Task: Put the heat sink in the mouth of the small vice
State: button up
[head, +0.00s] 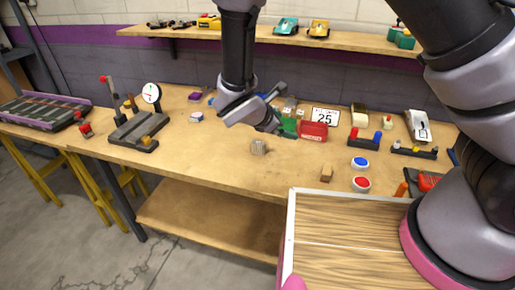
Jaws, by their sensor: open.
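I cannot surely pick out the small vice. Small green (289,127) and red (313,131) things stand just right of my gripper, partly hidden by it.
The workbench (205,160) is clear left of the block. A dark-based stand with a dial (151,93) is at left. A wood-floored tray (340,215) is in front.

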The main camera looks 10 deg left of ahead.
aim_at(257, 145)
jog(key=s+a+f+n+t+y, duration=0.1)
jog(key=a+f+n, duration=0.1)
jog(key=a+n, duration=0.1)
jog(key=s+a+f+n+t+y, duration=0.1)
jog(key=s+a+f+n+t, duration=0.1)
jog(key=a+f+n, duration=0.1)
jog(key=s+a+f+n+t+y, duration=0.1)
jog(key=s+a+f+n, duration=0.1)
jog(key=a+f+n, duration=0.1)
jog(key=shift+s+a+f+n+y, duration=0.1)
jog(key=shift+a+f+n+y, duration=0.2)
jog(key=shift+a+y, duration=0.1)
jog(key=shift+f+t, duration=0.1)
jog(key=shift+t, duration=0.2)
jog(key=x, duration=0.5)
jog(key=shift+a, duration=0.1)
jog(key=x, duration=0.5)
jog(key=shift+w+a, duration=0.2)
jog(key=shift+w, duration=0.15)
grip_shut()
